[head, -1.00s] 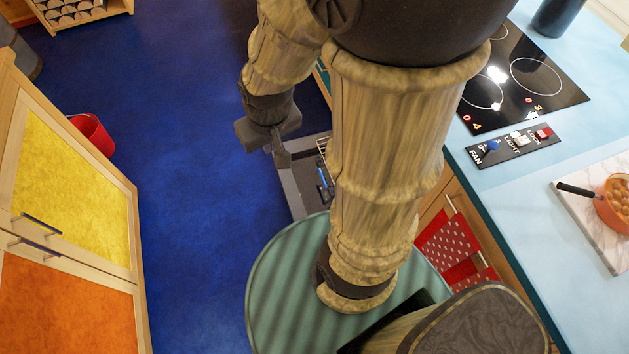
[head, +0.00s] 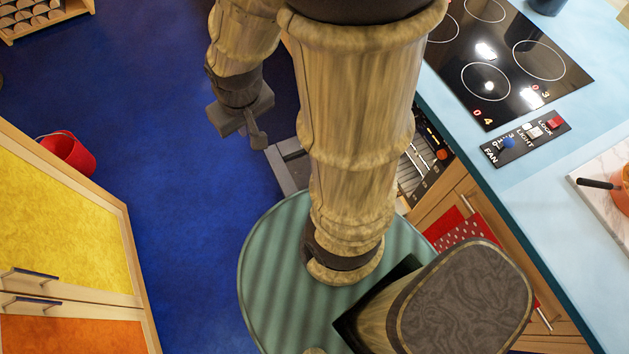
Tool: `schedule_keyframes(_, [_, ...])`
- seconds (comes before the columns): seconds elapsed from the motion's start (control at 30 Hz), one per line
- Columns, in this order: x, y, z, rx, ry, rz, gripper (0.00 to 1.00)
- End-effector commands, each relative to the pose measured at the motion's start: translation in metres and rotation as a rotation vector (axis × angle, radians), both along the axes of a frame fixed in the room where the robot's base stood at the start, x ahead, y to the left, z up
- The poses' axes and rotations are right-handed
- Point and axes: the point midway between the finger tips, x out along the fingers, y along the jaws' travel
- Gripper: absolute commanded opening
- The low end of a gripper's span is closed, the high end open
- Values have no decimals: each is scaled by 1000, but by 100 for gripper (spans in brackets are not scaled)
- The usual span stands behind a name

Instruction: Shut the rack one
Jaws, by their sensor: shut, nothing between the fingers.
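My gripper (head: 257,139) is at the upper left of my arm, over the blue floor, and is shut and empty. A grey open door or drawer panel (head: 290,166) lies low beside and below it, partly behind my arm. I cannot tell whether the fingers touch it. To the right of my arm, under the counter, a dark opening shows with wire-like bars (head: 421,168), likely part of the rack, and a small orange item (head: 442,154). Most of the rack is hidden by my arm, so how far out it stands cannot be told.
The light blue counter (head: 465,150) with a black hob (head: 511,62) and a switch panel (head: 526,138) runs along the right. Blue floor (head: 180,180) between is clear.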

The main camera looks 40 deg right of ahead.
Motion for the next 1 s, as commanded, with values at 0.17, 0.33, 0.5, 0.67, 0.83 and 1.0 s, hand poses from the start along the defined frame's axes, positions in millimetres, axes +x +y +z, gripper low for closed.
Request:
schedule_keyframes(0.17, [0,0,0,0,0,0,0])
schedule_keyframes(0.33, [2,0,-14,-8,18,15,0])
schedule_keyframes(0.5, [7,-2,-54,-33,79,63,0])
schedule_keyframes(0.67, [14,-6,-100,-71,158,129,0])
schedule_keyframes(0.83, [21,-11,-148,-116,242,199,0])
schedule_keyframes(1.0, [26,-18,-196,-162,328,267,0])
